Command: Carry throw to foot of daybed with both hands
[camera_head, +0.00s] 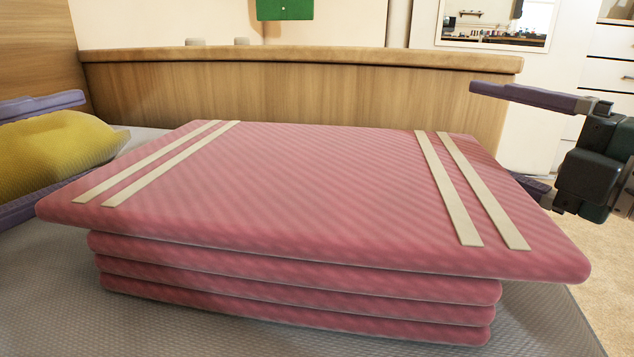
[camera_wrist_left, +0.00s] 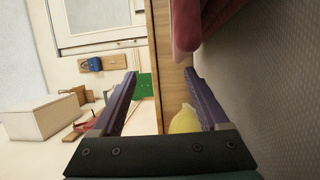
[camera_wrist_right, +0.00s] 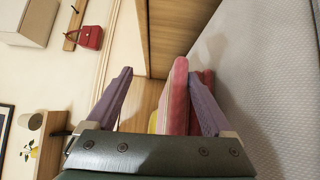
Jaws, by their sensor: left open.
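The throw (camera_head: 300,190) is a pink folded stack with cream stripes, its wide top layer overhanging the layers below. It lies on the grey daybed (camera_head: 545,325). My left gripper (camera_head: 45,150) is open at the throw's left side. In the left wrist view, a pink edge (camera_wrist_left: 186,40) shows beyond the right-hand finger. My right gripper (camera_head: 510,135) is open at the right side, one finger above the top layer and one partly hidden below it. In the right wrist view, the layer's edge (camera_wrist_right: 178,95) is between the fingers; contact cannot be told.
A curved wooden board (camera_head: 300,90) stands behind the throw. A yellow cushion (camera_head: 65,150) lies at the left, behind my left gripper's fingers. A wooden panel (camera_head: 30,45) rises at the far left. Bare mattress shows in front, and carpet (camera_head: 605,255) lies to the right.

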